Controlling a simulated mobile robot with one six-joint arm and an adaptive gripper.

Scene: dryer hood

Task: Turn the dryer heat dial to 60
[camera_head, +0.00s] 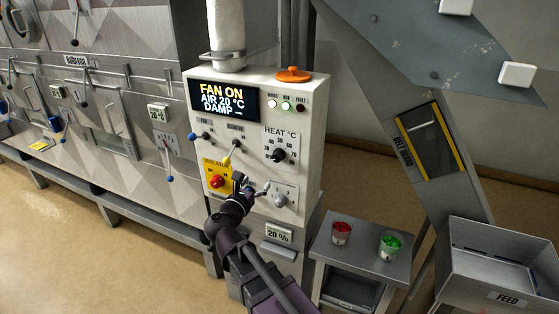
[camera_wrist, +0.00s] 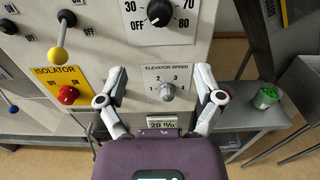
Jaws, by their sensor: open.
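The heat dial (camera_head: 279,155) is a round black knob under the "HEAT °C" label on the white control panel (camera_head: 232,128). It also shows at the top edge of the wrist view (camera_wrist: 159,13). Its white mark appears to point down and left, toward OFF. My gripper (camera_wrist: 160,77) is open and empty, its fingers spread either side of the grey elevator speed knob (camera_wrist: 167,91) in the picture. In the head view my gripper (camera_head: 255,188) is below the heat dial, near the panel. I cannot tell whether it touches anything.
The panel screen (camera_head: 223,101) reads FAN ON, AIR 20 °C, DAMP. A red isolator knob (camera_wrist: 67,95) and a yellow-knobbed lever (camera_wrist: 58,50) are left of my gripper. A side table (camera_head: 356,243) with red (camera_head: 341,232) and green (camera_head: 390,243) cups stands at right.

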